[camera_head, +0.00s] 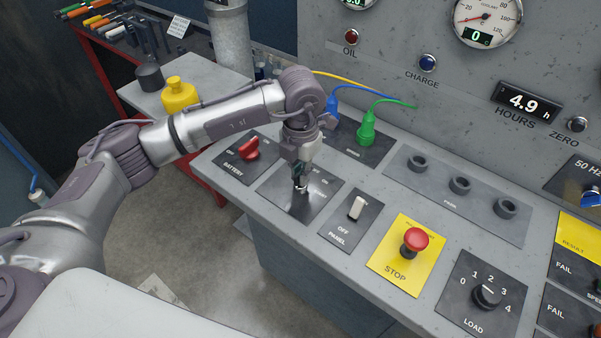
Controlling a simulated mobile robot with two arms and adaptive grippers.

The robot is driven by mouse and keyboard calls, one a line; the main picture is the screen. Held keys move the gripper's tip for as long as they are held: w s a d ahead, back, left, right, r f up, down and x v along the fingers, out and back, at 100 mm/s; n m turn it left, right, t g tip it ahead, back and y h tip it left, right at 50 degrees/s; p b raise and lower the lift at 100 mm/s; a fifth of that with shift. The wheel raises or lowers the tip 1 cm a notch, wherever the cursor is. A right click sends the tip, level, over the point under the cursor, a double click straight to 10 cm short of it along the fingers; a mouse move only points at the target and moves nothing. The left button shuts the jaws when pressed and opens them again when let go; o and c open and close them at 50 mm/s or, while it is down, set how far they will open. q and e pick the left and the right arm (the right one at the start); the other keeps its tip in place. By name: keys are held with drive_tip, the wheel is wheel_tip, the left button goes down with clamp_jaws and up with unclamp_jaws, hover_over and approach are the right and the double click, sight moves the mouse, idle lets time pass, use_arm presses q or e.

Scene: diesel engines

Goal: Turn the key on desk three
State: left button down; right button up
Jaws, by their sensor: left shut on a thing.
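The desk (262,218) is a grey control console with several dark plates on its sloped top. The key (301,184) stands in a dark plate (318,205) between the battery switch and the panel switch. My left gripper (299,172) reaches down over that plate from above and is shut on the key. The gripper hides most of the key and part of the plate's lettering, so I cannot tell the key's angle clearly. My right gripper is not in view.
A red battery switch (249,149) is left of the key plate. A white panel switch (357,208) and a red stop button (416,239) are to its right. Blue and green (366,130) plugs with cables stand behind. A load knob (487,296) is at lower right.

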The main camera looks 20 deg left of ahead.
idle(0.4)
use_arm(q)
drive_tip(key=c, duration=1.2)
unclamp_jaws()
drive_tip(key=shift+c, duration=0.2)
wheel_tip(320, 180, up, 12)
